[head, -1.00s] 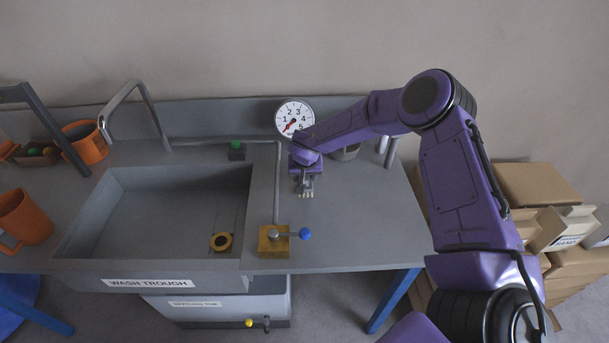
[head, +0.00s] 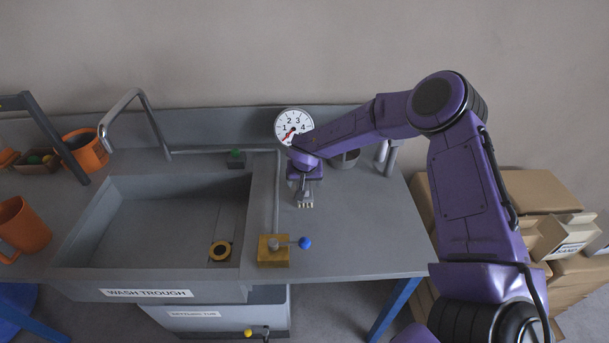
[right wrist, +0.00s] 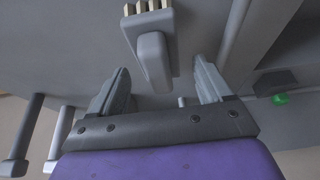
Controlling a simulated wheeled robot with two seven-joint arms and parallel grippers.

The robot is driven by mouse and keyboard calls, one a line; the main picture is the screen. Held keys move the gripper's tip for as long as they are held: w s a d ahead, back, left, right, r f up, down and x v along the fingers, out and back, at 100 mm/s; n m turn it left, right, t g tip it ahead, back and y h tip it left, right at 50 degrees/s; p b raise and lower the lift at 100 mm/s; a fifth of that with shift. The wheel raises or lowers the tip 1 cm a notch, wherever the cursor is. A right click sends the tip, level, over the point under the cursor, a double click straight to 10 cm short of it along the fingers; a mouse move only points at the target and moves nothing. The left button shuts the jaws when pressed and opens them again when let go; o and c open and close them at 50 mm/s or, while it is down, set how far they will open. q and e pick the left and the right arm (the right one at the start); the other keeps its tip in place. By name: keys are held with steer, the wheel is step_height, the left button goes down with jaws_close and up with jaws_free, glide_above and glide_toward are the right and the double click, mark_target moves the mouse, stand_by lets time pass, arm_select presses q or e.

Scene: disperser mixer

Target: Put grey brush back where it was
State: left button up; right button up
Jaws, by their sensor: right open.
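The grey brush (right wrist: 152,50) shows in the right wrist view with pale bristles at its far end. Its handle end reaches between the two fingers, with visible gaps on both sides. My right gripper (right wrist: 161,68) is open. In the head view my right gripper (head: 304,188) points down over the bench right of the wash trough, and the brush's bristle end (head: 305,204) shows just in front of it; the rest of the brush is mostly hidden. Whether the brush lies flat on the bench is hard to tell. My left gripper is not in view.
The wash trough (head: 84,235) is to the left, with a yellow ring inside. A brass block (head: 273,251) with a blue-knobbed lever stands in front of the gripper. A gauge (head: 294,126) and a grey cup (head: 345,160) are behind. Bare bench (head: 365,225) lies to the right.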

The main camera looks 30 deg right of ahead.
steer(key=v, duration=0.9)
steer(key=shift+r, duration=0.2)
steer(key=shift+s+r, duration=0.1)
steer(key=shift+s, duration=0.05)
